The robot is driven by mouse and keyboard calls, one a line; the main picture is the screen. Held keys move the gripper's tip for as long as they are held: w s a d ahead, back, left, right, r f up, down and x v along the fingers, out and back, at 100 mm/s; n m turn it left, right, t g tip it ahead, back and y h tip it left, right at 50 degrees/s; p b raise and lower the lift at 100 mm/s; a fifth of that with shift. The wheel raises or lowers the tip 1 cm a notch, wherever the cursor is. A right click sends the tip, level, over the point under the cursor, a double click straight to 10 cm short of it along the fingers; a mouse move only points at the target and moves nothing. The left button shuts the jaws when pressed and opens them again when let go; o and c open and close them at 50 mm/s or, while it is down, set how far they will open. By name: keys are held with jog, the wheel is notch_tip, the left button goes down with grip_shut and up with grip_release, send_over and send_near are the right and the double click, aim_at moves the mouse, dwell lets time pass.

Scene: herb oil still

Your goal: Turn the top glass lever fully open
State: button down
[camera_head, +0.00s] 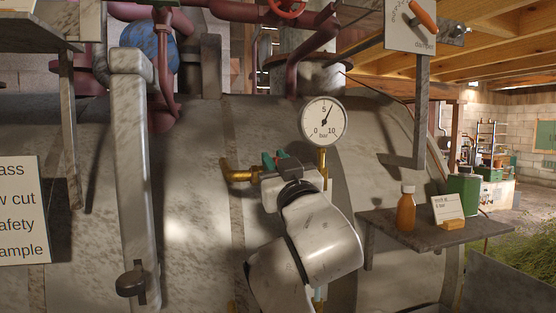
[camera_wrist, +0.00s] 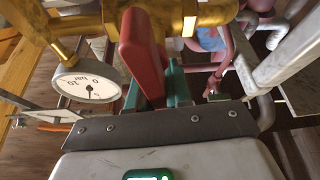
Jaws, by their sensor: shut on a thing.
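The top glass lever is a flat red handle (camera_wrist: 142,52), standing close in front of me in the wrist view below a brass pipe (camera_wrist: 160,20). My gripper (camera_wrist: 152,92) has its teal fingers on either side of the lever, shut on it. In the head view my gripper (camera_head: 273,161) is in front of the grey still, beside a brass fitting (camera_head: 238,174). A small red bit of the lever (camera_head: 283,154) shows at the fingers. My wrist hides most of the sight glass below.
A pressure gauge (camera_head: 323,121) stands just right of and above my gripper. A shelf (camera_head: 440,229) at the right holds a brown bottle (camera_head: 406,210), a card (camera_head: 447,209) and a green can (camera_head: 463,195). A thick grey post (camera_head: 135,180) stands at the left.

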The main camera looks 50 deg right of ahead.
jog(key=shift+w+a+f+n+t+y+p, duration=0.1)
jog(key=shift+n+t+y+p, duration=0.1)
jog(key=shift+n+y, duration=0.4)
jog(key=shift+w+a+n+t+y+p, duration=0.1)
jog(key=shift+a+n+y+p, duration=0.1)
jog(key=shift+n, duration=0.65)
jog(key=shift+w+a+f+n+t+y+p, duration=0.1)
jog(key=shift+n+y+p, duration=0.1)
jog(key=shift+n+y, duration=0.4)
jog(key=shift+h, duration=0.3)
jog(key=c, duration=1.1)
grip_release()
jog(key=shift+r, duration=0.1)
